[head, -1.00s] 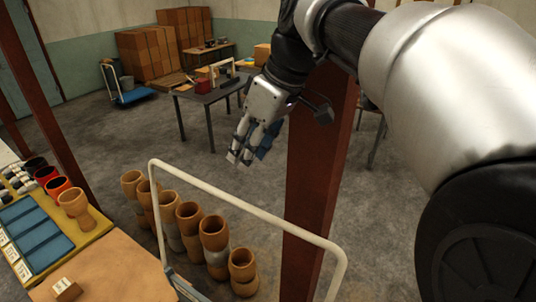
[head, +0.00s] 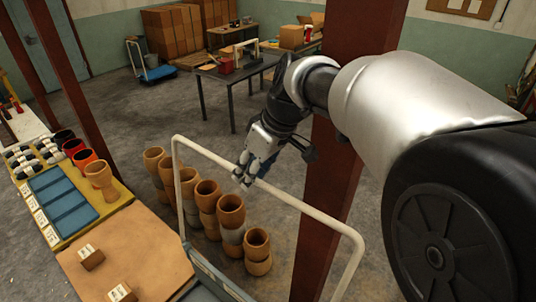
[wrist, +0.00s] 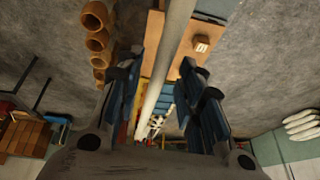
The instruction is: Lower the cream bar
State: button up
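The cream bar (head: 310,210) is a U-shaped tube standing upright, its top rail sloping across the middle of the head view. In the wrist view the bar (wrist: 168,60) runs lengthwise between my fingers, with gaps on both sides. My gripper (head: 247,174) is at the top rail in the head view, its fingertips overlapping the rail there. In the wrist view my gripper (wrist: 160,95) is open, its dark blue fingers spread apart. I cannot tell how far the rail is from the fingertips in depth.
Several clay goblet drums (head: 207,203) stand on the floor behind the bar. A red-brown post (head: 325,205) rises close to my arm. A work table (head: 125,250) with blue trays (head: 68,205) is at left. A dark table (head: 232,85) stands farther back.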

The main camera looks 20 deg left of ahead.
grip_shut()
dwell(0.3)
dwell(0.4)
